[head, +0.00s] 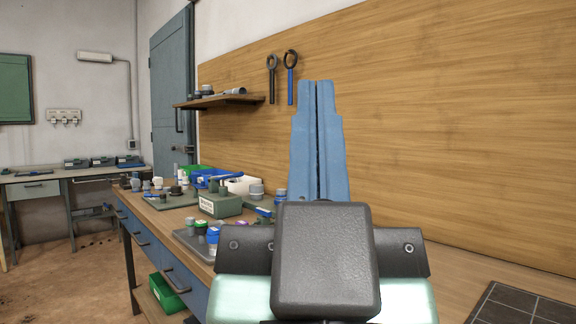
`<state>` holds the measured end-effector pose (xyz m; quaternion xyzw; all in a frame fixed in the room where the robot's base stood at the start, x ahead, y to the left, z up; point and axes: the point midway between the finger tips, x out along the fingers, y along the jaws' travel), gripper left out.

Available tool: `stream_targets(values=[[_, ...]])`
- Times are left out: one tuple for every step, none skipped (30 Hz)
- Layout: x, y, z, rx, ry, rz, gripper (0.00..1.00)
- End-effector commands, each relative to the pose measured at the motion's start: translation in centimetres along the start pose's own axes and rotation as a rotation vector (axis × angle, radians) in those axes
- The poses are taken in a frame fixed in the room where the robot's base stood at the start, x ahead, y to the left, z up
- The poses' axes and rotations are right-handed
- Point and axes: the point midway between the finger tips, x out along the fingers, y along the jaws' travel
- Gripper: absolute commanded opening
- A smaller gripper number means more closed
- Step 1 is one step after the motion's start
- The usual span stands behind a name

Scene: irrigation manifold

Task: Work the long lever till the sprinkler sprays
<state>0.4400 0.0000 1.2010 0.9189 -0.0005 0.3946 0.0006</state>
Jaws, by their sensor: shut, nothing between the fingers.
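My gripper (316,90) stands upright in the foreground of the head view. Its two blue fingers are shut together with nothing between them. Behind it to the left, a grey-green box (221,207) with a white label sits on the workbench (190,263), with a dark upright fitting on top. A short blue handle-like piece (259,209) shows just right of the box. I cannot tell whether it is the long lever. I cannot make out the sprinkler or any spray. My gripper and wrist hide part of the bench.
Small fittings and a tray with coloured caps (213,234) crowd the bench. Green, blue and white bins (243,185) stand behind. A wooden wall panel (450,120) runs along the right, with a shelf (218,100) and two hanging tools (291,85). Open floor (60,280) lies left.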

Motion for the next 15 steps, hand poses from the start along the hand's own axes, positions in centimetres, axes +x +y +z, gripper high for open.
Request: stream_targets(values=[[1.9, 0.0, -1.8, 0.0, 0.001, 0.0, 0.0], [2.5, 0.0, -2.4, 0.0, 0.001, 0.0, 0.0], [3.5, 0.0, -3.3, 0.0, 0.001, 0.0, 0.0], [4.2, 0.0, -4.0, 0.0, 0.001, 0.0, 0.0], [5.0, 0.0, -4.8, 0.0, 0.001, 0.0, 0.0], [6.0, 0.0, -5.8, 0.0, 0.001, 0.0, 0.0], [6.8, 0.0, -6.5, 0.0, 0.001, -0.001, 0.0], [7.6, 0.0, -7.3, 0.0, 0.001, -0.001, 0.0], [8.6, 0.0, -8.2, 0.0, 0.001, -0.001, 0.0], [9.4, 0.0, -9.0, 0.0, 0.001, -0.001, 0.0], [10.2, 0.0, -9.7, 0.0, 0.001, -0.001, 0.0], [11.2, 0.0, -10.6, 0.001, 0.001, -0.001, 0.0], [11.9, 0.0, -11.3, 0.001, 0.001, -0.001, 0.0], [12.7, 0.0, -12.1, 0.001, 0.001, -0.001, 0.0], [13.7, 0.0, -13.0, 0.001, 0.001, -0.001, 0.0]])
